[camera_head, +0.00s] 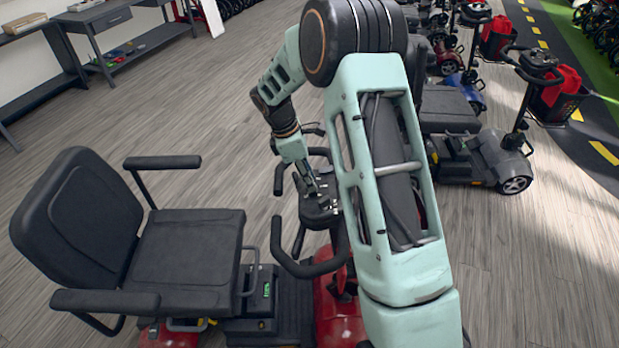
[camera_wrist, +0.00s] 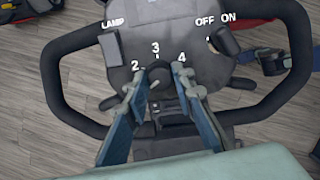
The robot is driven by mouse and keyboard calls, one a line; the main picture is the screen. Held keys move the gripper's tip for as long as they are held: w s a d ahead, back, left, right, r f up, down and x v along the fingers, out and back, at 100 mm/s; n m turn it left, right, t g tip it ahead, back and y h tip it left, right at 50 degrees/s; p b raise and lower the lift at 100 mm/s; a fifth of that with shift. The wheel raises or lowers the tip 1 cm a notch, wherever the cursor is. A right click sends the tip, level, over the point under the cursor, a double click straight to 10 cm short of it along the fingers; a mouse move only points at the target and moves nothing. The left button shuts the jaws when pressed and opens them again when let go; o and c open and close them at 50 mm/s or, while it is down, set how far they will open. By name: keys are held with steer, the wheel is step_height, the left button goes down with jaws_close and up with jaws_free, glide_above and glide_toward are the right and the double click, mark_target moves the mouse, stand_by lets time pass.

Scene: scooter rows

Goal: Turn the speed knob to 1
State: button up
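The speed knob (camera_wrist: 159,73) is a small dark knob on the dark control panel (camera_wrist: 213,68) of a scooter. White figures 2, 3 and 4 stand around it in the wrist view. A 1 is not visible there, and the knob's pointer cannot be made out. My gripper (camera_wrist: 158,76) has one fingertip on each side of the knob. The fingers are apart, but whether they touch the knob is unclear. In the head view my gripper (camera_head: 315,190) is down at the scooter's panel (camera_head: 318,213), and the knob is too small to tell.
The black handlebar loop (camera_wrist: 58,83) surrounds the panel. A LAMP switch (camera_wrist: 112,50) and an OFF/ON key switch (camera_wrist: 222,42) sit near the knob. The scooter's seat (camera_head: 190,250) is at left. Other scooters (camera_head: 470,150) stand at right. Open floor lies at upper left.

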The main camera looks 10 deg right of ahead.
steer(key=o, duration=0.5)
steer(key=shift+c, duration=0.2)
steer(key=v, duration=1.2)
